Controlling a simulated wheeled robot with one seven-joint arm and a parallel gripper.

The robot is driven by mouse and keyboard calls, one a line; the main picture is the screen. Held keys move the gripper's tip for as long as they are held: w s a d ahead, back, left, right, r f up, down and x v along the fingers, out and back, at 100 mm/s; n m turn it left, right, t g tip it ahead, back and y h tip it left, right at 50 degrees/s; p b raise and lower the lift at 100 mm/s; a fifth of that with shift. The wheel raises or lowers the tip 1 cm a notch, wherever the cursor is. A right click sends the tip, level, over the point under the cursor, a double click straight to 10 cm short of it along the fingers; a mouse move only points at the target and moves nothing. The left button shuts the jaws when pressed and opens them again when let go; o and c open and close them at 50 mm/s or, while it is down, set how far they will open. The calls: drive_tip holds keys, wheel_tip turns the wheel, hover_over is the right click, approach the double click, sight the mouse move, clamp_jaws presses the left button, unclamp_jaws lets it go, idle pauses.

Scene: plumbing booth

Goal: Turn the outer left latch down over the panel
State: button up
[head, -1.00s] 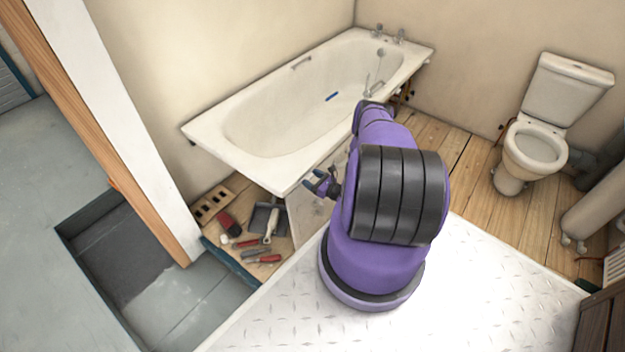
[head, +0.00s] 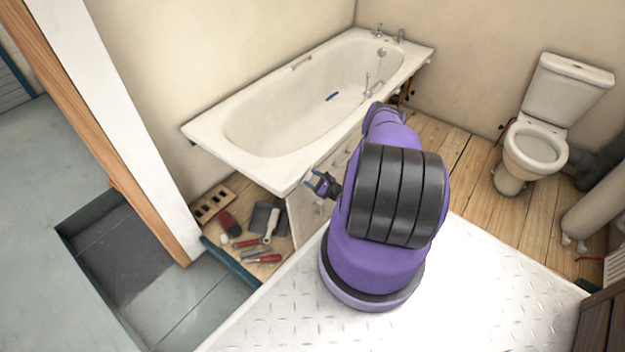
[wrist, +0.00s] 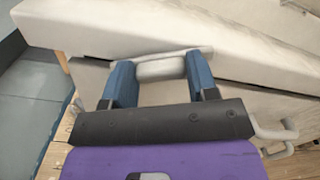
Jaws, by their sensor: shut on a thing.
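The bath panel (head: 305,206) stands under the rim of the white bathtub (head: 235,150), and it also shows in the wrist view (wrist: 225,92). In the wrist view a pale latch (wrist: 162,69) sits between the two blue fingers of my gripper (wrist: 162,80), just under the tub rim. My gripper is shut on this latch, which lies roughly across the picture. In the head view my gripper (head: 316,184) is at the tub's near corner; the latch there is too small to make out.
A pale bent handle-like piece (wrist: 277,136) sticks out from the panel at the lower right of the wrist view. Hand tools (head: 262,240) lie on boards left of the panel. A toilet (head: 535,140) stands at the right. The wooden floor between is clear.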

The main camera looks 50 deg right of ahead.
drive_tip(key=n, duration=0.6)
drive_tip(key=shift+a+f, duration=0.1)
drive_tip(key=n, duration=0.5)
drive_tip(key=shift+f, duration=0.1)
drive_tip(key=shift+n, duration=0.5)
drive_tip(key=o, duration=0.9)
drive_tip(key=s, duration=1)
drive_tip(key=shift+s+d, duration=0.35)
drive_tip(key=shift+s, duration=0.05)
